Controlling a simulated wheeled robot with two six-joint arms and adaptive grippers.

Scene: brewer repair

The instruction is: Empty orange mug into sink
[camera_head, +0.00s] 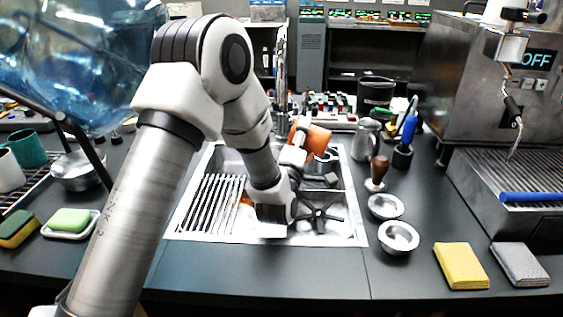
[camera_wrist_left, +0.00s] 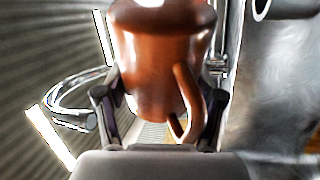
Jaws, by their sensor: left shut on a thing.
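The orange mug (camera_head: 316,138) is above the back part of the metal sink (camera_head: 350,225) in the head view, tilted. In the left wrist view the mug (camera_wrist_left: 152,65) is large and close, with its handle toward the lower right. My left gripper (camera_head: 299,140) is shut on the mug, with one finger on each side of it in the left wrist view (camera_wrist_left: 160,112). The mug's inside is hidden, and no flowing liquid can be made out. My right gripper is not in view.
A drying rack (camera_head: 213,203) covers the sink's left part. A steel pitcher (camera_head: 365,140), a brown-handled tamper (camera_head: 377,174) and two metal bowls (camera_head: 398,237) stand to its right. The espresso machine (camera_head: 470,85) is at far right.

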